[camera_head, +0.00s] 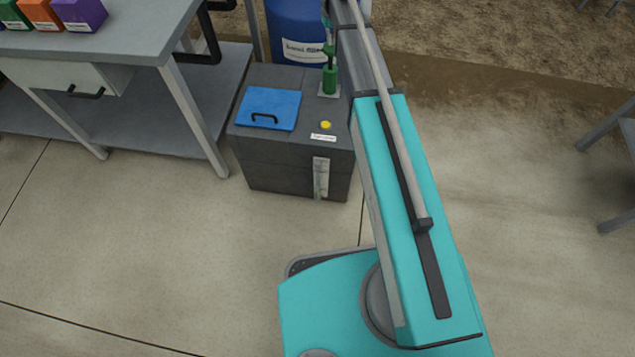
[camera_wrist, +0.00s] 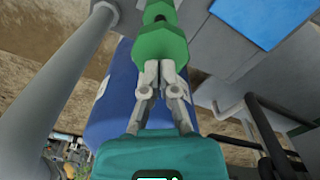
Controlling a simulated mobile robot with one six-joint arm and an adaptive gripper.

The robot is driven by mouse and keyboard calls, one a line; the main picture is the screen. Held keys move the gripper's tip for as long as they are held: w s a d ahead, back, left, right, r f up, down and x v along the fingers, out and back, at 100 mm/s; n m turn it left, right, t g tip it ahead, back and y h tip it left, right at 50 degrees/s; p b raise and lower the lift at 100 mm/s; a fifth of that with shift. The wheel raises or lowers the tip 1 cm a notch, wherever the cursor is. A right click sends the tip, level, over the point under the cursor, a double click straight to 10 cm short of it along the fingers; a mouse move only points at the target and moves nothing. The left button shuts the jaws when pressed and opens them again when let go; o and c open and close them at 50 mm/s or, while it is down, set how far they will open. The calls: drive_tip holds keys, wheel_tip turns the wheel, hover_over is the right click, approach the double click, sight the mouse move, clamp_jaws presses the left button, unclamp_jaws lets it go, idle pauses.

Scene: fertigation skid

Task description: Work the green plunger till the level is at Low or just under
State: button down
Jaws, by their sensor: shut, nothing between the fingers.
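The green plunger (camera_head: 329,79) stands upright at the back right of a dark grey tank (camera_head: 270,165). It has a green body, a thin dark rod and a green handle on top. In the wrist view a green plunger part (camera_wrist: 160,44) is right at my fingertips. My gripper (camera_wrist: 166,66) is shut and empty, its tips overlapping the lower edge of that green part; I cannot tell whether they touch. A narrow level gauge (camera_head: 321,178) is on the tank's front; its level and marks are too small to read.
A blue lid (camera_head: 269,108) and a yellow cap (camera_head: 325,125) are on the tank top. A blue drum (camera_head: 295,30) stands behind the tank. A grey bench (camera_head: 110,42) with coloured boxes stands to the left. Concrete floor in front is clear.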

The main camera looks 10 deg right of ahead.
drive_tip(key=shift+f+b, duration=3.2)
drive_tip(key=shift+f, duration=0.15)
drive_tip(key=shift+r, duration=0.15)
wheel_tip(320, 180, up, 8)
drive_tip(key=p, duration=0.8)
